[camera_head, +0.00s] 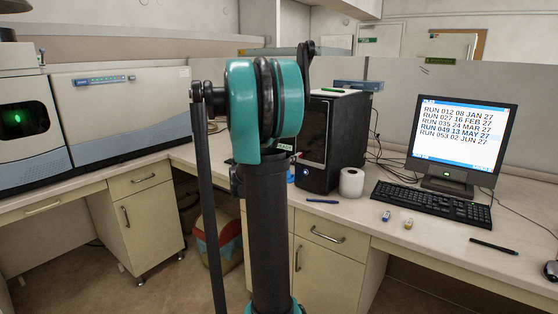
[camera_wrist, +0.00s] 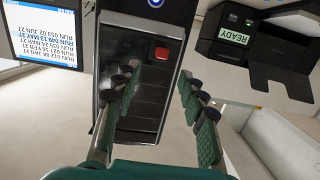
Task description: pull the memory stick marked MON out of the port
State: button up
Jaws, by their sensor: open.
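The black computer tower (camera_head: 351,125) stands on the desk behind my raised arm in the head view. In the wrist view its dark front (camera_wrist: 138,88) lies ahead of my gripper. A small red block (camera_wrist: 162,54) shows on that front; it may be a memory stick in a port, but no MON marking can be read. My gripper (camera_wrist: 158,76) is open and empty, its green-padded fingers apart on either side of the tower front, with the red block just beyond and between the tips. Two small sticks, one blue (camera_head: 386,215) and one yellowish (camera_head: 408,224), lie on the desk, their markings unreadable.
A black device labelled READY (camera_wrist: 233,37) stands beside the tower. A white roll (camera_head: 351,183), a dark pen (camera_head: 322,201), a keyboard (camera_head: 432,203) and a monitor (camera_head: 460,140) listing runs are on the desk. A large instrument (camera_head: 125,115) stands at left.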

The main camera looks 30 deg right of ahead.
aim_at(299, 154)
jog(key=x, duration=0.8)
jog(key=shift+c, duration=0.4)
grip_shut()
jog(key=shift+a, duration=0.15)
jog(key=f+v, duration=0.1)
jog(key=v, duration=0.5)
jog(key=shift+a, duration=0.4)
dwell(0.9)
dwell(0.4)
